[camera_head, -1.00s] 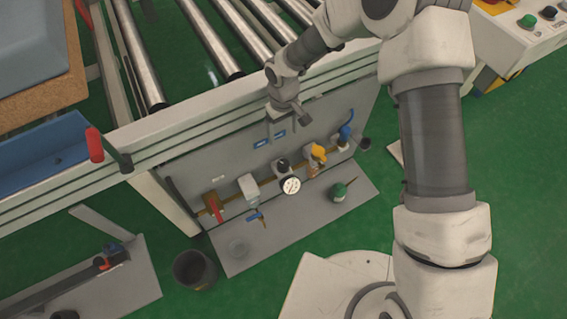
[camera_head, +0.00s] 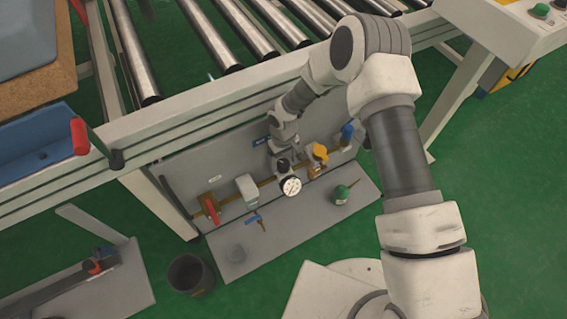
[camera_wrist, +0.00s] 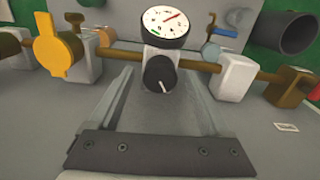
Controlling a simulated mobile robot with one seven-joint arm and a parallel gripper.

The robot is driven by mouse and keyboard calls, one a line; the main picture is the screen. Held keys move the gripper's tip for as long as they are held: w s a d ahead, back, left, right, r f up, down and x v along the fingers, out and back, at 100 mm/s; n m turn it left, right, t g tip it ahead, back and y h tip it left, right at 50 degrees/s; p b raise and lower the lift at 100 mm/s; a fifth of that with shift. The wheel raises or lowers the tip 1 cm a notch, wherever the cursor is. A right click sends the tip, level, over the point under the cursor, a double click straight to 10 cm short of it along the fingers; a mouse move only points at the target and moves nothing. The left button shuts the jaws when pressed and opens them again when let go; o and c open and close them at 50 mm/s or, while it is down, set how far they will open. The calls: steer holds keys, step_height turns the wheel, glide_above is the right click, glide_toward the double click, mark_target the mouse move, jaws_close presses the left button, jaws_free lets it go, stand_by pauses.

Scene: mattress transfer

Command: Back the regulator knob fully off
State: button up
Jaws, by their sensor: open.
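The regulator stands on a brass pipe, with a black knob (camera_wrist: 160,73) bearing a white pointer line and a white round gauge (camera_wrist: 165,27) beyond it. In the head view the gauge (camera_head: 291,187) sits below the dark knob (camera_head: 283,166). My gripper (camera_wrist: 161,80) is open, with one finger on each side of the knob in the wrist view; no finger contact is clear. In the head view my gripper (camera_head: 279,148) is at the knob, its fingers partly hidden.
A yellow-handled valve (camera_head: 320,152) and a blue-capped fitting (camera_head: 347,131) stand to the right. A red-handled valve (camera_head: 211,208) and a grey-white block (camera_head: 248,187) are to the left. A green item (camera_head: 341,194) lies in front on the grey base plate. A roller conveyor (camera_head: 230,105) is above.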

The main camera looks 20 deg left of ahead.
steer(key=shift+f, duration=0.3)
jaws_close()
stand_by(0.3)
